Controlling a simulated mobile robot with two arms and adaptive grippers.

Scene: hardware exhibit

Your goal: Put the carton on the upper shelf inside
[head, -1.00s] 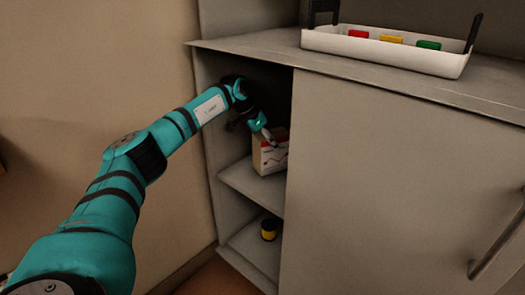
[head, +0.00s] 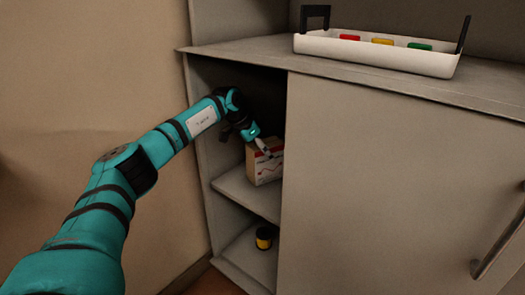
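The carton (head: 267,168) is a small light box with red and dark print. It is inside the cabinet at the upper shelf (head: 240,190), near the edge of the closed panel, and looks upright. My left gripper (head: 264,152) reaches in from the left and is at the carton's top left. One pale finger shows against the carton; the other is hidden, so its grip cannot be made out. My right gripper is not in view.
A sliding panel (head: 390,190) with a handle (head: 497,243) covers the cabinet's right side. A white tray (head: 375,53) with red, yellow and green blocks sits on top.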

